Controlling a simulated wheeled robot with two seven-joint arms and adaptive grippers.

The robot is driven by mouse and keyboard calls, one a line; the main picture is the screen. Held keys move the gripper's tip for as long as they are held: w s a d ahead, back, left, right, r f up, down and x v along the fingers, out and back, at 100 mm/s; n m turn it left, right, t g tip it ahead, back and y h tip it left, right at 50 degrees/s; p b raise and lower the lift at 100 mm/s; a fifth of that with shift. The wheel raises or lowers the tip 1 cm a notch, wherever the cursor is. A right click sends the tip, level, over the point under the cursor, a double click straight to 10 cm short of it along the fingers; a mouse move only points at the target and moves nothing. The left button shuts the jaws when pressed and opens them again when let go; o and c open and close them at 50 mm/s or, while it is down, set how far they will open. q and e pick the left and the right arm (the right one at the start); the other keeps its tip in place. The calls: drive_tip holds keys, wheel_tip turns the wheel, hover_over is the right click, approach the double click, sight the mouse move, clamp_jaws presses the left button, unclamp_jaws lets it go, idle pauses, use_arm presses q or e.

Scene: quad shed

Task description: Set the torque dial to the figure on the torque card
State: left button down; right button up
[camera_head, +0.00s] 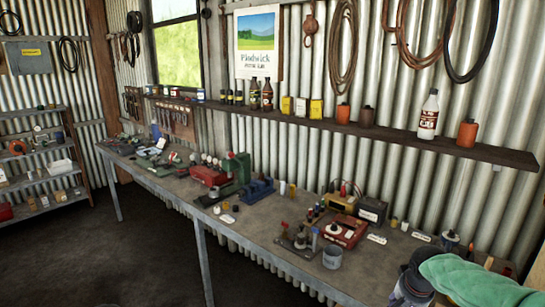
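No dial or card can be told for certain at this distance. A red boxy device (342,231) with a pale label on its front sits on the right half of the workbench (250,240). Small white cards lie near it, one just to its right (376,239) and one farther right (421,236); their writing is too small to read. Another white card (227,218) lies farther left.
A green rounded shape (470,279) with a dark part (411,286) fills the lower right corner, hiding some bench. A grey tin (332,257) stands at the bench's front edge. A wall shelf (390,131) with bottles runs above. The floor (145,255) at left is clear.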

drive_tip(key=s+a+f+n+g+y, duration=0.1)
drive_tip(key=s+a+f, duration=0.1)
drive_tip(key=a+f, duration=0.45)
drive_tip(key=s+a+f+n+y, duration=0.15)
drive_tip(key=a+f, duration=0.25)
drive_tip(key=f, duration=0.6)
drive_tip(key=s+a+f+n+g+y, duration=0.1)
drive_tip(key=s+a+f+y, duration=0.1)
drive_tip(key=a+f, duration=0.5)
drive_tip(key=s+a+f, duration=0.3)
drive_tip(key=s+f, duration=0.4)
drive_tip(key=s, duration=0.2)
drive_tip(key=s+a+f+g, duration=0.1)
drive_tip(key=s+a+f, duration=0.3)
drive_tip(key=s+f, duration=0.3)
drive_tip(key=shift+s+a+f+y, duration=0.2)
drive_tip(key=shift+s+a+y, duration=0.15)
drive_tip(key=shift+s, duration=0.8)
